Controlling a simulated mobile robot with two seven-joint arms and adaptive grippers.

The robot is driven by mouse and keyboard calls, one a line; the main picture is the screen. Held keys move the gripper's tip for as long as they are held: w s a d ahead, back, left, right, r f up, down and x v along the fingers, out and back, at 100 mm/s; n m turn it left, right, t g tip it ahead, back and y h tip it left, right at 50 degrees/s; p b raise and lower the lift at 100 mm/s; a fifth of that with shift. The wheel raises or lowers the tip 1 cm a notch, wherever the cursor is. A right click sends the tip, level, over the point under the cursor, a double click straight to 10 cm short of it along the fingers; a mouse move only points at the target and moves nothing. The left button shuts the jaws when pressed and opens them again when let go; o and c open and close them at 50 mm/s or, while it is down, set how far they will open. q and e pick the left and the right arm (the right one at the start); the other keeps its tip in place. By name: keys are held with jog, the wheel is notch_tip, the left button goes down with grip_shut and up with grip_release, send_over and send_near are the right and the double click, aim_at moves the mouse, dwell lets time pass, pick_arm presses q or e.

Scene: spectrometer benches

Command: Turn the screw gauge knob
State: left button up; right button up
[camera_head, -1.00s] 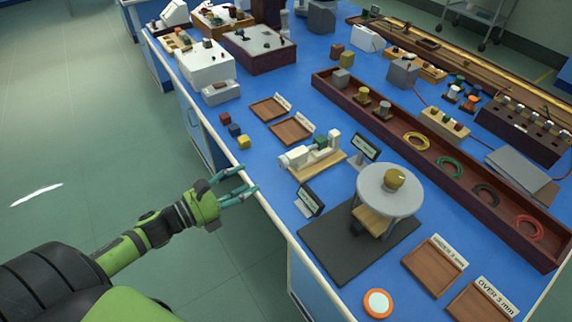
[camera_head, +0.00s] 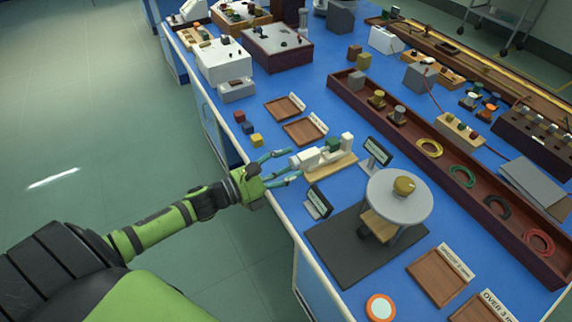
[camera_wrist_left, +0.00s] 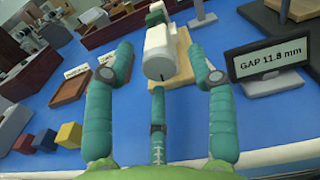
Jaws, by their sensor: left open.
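The screw gauge (camera_head: 331,154) is a white device on a light wooden base, with a green block (camera_head: 333,144) held near its middle. Its white cylindrical knob (camera_head: 304,159) points toward my left gripper (camera_head: 288,167). In the left wrist view the knob (camera_wrist_left: 160,52) lies between the spread teal fingers, with a visible space on each side. My left gripper is open and empty, over the table's near edge. A small display (camera_wrist_left: 283,57) beside the gauge reads "GAP 11.8 mm". My right gripper is out of view.
Red, blue and yellow cubes (camera_head: 248,128) sit left of the gripper. Wooden trays (camera_head: 305,131) lie behind. The tilted display (camera_head: 318,202) stands close to the gripper's right. A round grey platform (camera_head: 400,205) on a dark mat is further right.

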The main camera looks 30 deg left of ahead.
pick_arm(q)
grip_shut()
